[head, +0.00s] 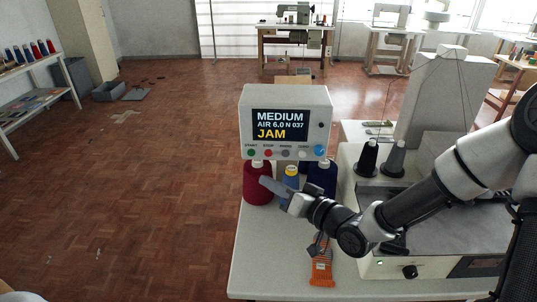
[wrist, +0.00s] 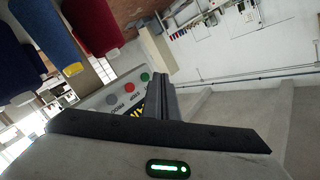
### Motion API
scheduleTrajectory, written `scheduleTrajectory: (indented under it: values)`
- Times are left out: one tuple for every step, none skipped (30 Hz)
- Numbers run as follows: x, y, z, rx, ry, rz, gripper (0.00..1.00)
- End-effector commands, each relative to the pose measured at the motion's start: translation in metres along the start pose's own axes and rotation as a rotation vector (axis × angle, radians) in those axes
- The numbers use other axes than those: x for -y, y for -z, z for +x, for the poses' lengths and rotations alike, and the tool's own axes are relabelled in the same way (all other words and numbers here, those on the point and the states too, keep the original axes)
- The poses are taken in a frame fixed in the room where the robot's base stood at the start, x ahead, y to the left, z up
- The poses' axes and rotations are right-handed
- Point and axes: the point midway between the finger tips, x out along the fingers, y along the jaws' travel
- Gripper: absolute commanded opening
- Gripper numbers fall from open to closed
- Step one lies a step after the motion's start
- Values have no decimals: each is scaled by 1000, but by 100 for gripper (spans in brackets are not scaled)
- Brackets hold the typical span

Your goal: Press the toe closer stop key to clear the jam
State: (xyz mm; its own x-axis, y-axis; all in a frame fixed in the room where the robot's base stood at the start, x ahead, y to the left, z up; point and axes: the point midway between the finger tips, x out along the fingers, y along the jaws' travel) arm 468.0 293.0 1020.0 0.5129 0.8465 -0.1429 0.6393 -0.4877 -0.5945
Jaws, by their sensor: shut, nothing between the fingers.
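The toe closer control box (head: 285,98) stands on the table and its screen reads MEDIUM, AIR 6.0 N 037, JAM. Below the screen is a row of keys. The red stop key (head: 268,153) is right of the green start key (head: 251,153). In the wrist view the red stop key (wrist: 128,88) lies between the green key (wrist: 145,77) and a grey one (wrist: 110,98). My gripper (head: 265,182) is shut and empty, its tips below the key row, in front of the red thread cone (head: 255,188).
A blue-and-yellow cone (head: 291,177) and a dark blue cone (head: 322,177) stand under the box. An orange-striped knitted piece (head: 321,270) lies at the table front. The machine (head: 430,250) with black and grey cones fills the right.

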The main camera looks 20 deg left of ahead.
Motion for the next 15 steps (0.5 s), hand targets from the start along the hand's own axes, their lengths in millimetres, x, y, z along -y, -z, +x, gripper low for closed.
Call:
scheduleTrajectory:
  values:
    - [-2,2,3,-1,0,-1,0]
    - [-4,3,5,-1,0,-1,0]
    - [-6,5,8,-1,1,-2,0]
    - [-7,8,10,-2,1,-2,0]
    - [-9,9,13,-1,1,-2,0]
    - [-12,12,17,-1,0,-2,0]
    - [-14,15,20,-2,0,-3,0]
    - [-17,17,23,-2,0,-2,0]
    - [-20,19,28,-1,0,-1,0]
    - [-22,22,31,-1,0,-1,0]
    - [-24,24,34,-1,1,-2,0]
    - [-27,27,37,-1,0,-3,0]
    - [-29,29,40,-1,-1,-2,0]
    - [-31,31,42,-1,-1,-1,0]
    - [-33,33,46,-1,0,-1,0]
